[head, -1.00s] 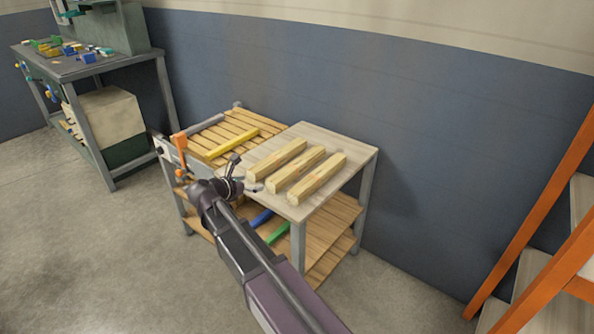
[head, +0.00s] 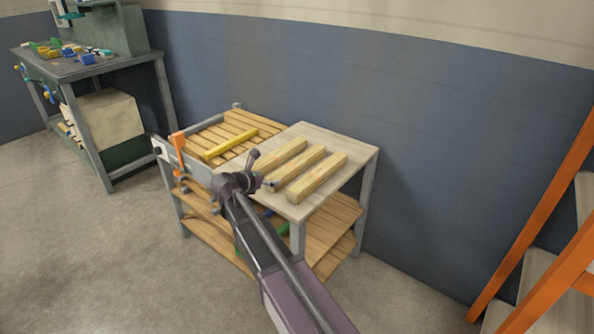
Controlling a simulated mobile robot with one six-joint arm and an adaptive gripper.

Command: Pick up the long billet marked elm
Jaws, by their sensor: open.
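Three long pale wooden billets lie side by side on the light tabletop (head: 345,148): a left one (head: 284,153), a middle one (head: 306,167) and a right one (head: 324,174). Small reddish marks show on them, but I cannot read which is elm. My gripper (head: 262,171) is open at the near end of the left billet, with one finger on each side of that end in the picture. It hides part of that end. I cannot tell whether it touches the wood.
A slatted bench section (head: 216,132) with a yellow bar (head: 230,145) and an orange clamp (head: 179,153) adjoins the tabletop at left. A cluttered workbench (head: 75,62) stands at the far left. Orange-framed steps (head: 540,220) stand at right. The floor at left is clear.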

